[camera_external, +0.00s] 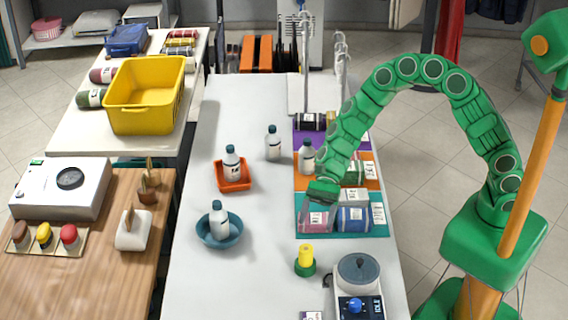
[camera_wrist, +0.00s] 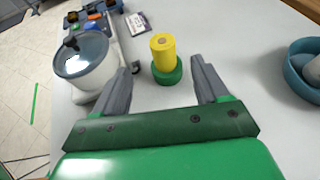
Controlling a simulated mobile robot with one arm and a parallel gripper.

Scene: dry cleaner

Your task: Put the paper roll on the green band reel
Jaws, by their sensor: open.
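The paper roll (camera_external: 306,251) is a small yellow cylinder with a dark spot at the middle of its top. It stands upright on the green band reel (camera_external: 305,269), a wider green disc on the white table. In the wrist view the yellow roll (camera_wrist: 163,52) rests on the green reel (camera_wrist: 168,74), seen beyond and between my fingers. My gripper (camera_external: 321,196) is open and empty, above the near-left part of the teal mat, and apart from the roll. In the wrist view my gripper (camera_wrist: 161,68) has both fingers spread, with nothing between them.
A white machine with a round lid (camera_external: 357,272) stands close right of the reel. A blue bowl (camera_external: 220,240) with a bottle is to the left. The teal mat (camera_external: 343,229) holds cloth bundles behind. A white tag (camera_external: 311,315) lies near the front. Table left of the reel is clear.

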